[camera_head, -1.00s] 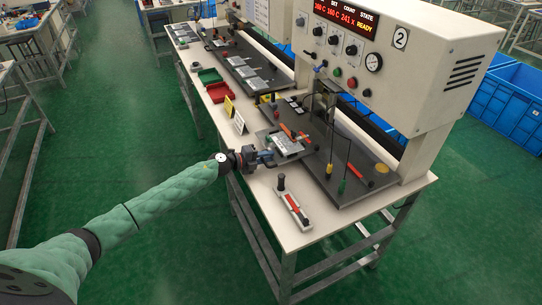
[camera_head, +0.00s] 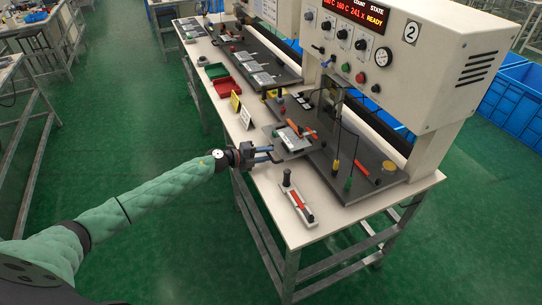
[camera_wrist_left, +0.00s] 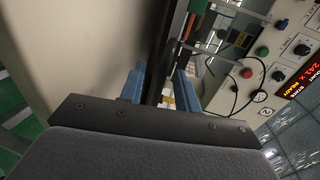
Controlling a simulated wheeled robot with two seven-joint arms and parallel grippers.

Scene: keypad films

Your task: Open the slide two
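Station two is the cream press marked with a 2 (camera_head: 411,32). Its slide (camera_head: 291,150) is a dark plate that sticks out over the front edge of the dark base and carries a light fixture and an orange-handled tool. My left gripper (camera_head: 270,154) is at the slide's front left edge, its two blue fingers apart. In the left wrist view, the gripper (camera_wrist_left: 160,88) shows its fingers spread with a narrow dark strip between or beyond them. I cannot tell whether they touch it. My right gripper is out of view.
Cables hang over the dark base. Blue crates (camera_head: 510,105) stand behind the press.

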